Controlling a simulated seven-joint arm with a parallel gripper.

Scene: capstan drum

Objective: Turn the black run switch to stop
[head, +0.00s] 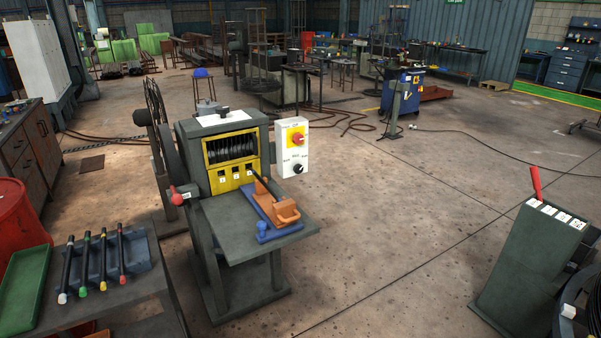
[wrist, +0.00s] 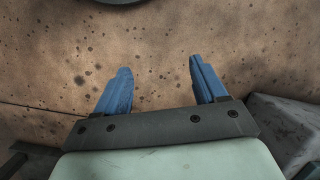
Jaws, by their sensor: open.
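The black run switch (head: 299,168) is a round knob low on a white control box (head: 284,150) at the right side of the machine in the head view. A red knob on a yellow plate (head: 297,137) sits above it. The small lettering beside the black switch is too small to read surely, so its setting cannot be told. My gripper (wrist: 160,88) shows in the wrist view with two blue fingers apart and nothing between them. It is above bare floor. My gripper does not show in the head view, and the switch does not show in the wrist view.
The capstan machine (head: 225,150) has a yellow front and a grey shelf (head: 230,237) bearing a blue and orange fixture (head: 275,211). A red-knobbed lever (head: 177,197) juts out left. A bench with several rods (head: 103,260) stands front left. A grey pedestal (head: 530,260) with a red lever stands right. Floor between is clear.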

